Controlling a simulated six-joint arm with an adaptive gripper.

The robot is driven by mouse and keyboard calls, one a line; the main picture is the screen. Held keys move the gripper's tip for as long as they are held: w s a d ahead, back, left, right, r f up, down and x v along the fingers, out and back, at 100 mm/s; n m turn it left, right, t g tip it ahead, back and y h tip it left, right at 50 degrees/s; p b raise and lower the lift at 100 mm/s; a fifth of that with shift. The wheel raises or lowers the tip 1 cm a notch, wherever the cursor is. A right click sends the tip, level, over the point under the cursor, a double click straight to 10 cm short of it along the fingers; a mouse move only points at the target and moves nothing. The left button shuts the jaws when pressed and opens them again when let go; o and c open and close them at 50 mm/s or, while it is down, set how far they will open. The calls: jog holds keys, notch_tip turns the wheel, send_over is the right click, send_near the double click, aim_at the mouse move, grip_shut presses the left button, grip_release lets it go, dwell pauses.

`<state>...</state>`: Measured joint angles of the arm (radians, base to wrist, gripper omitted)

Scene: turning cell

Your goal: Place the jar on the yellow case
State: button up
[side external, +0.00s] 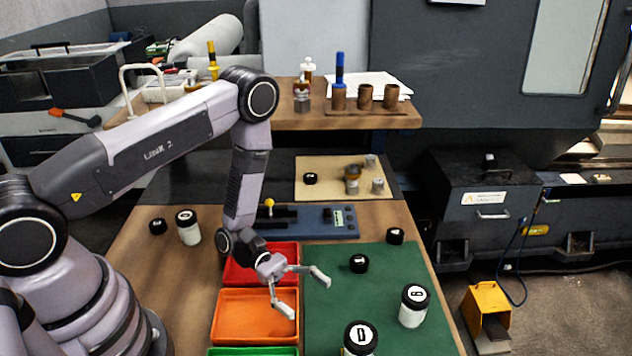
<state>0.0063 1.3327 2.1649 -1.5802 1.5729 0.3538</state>
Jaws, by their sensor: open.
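Several white jars with black lids are in view, and I cannot tell which one the task means. One jar with a letter on its lid (413,306) stands on the green mat at right. Another, marked D (360,340), stands at the bottom edge, partly cut off. A third jar (188,228) stands on the table left of the trays. My gripper (309,299) is open and empty, its fingers apart over the border of the orange tray (230,327) and the mat. No clearly yellow case shows on the table.
A red tray (245,272) and a partly visible green tray (253,351) flank the orange one. Behind are a blue panel (335,221), a beige board (325,192) and a raised shelf (290,121). A yellow pedal housing (487,298) is on the floor.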

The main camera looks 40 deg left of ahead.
jog(key=s+a+r+m+g+y, duration=0.25)
jog(key=r+m, duration=0.35)
jog(key=r, duration=0.3)
jog(key=s+a+r+m+g+y, duration=0.2)
jog(key=r+m+g+y, duration=0.3)
jog(key=r, duration=0.4)
jog(key=s+a+r+m+t+y, duration=0.3)
jog(key=s+a+r+t+y, duration=0.1)
jog(key=a+r+t+y, duration=0.1)
jog(key=s+a+r+m+t+y, duration=0.4)
jog(key=a+r+t, duration=0.4)
jog(key=a, duration=0.2)
jog(key=shift+s+y, duration=0.5)
jog(key=shift+y, duration=0.25)
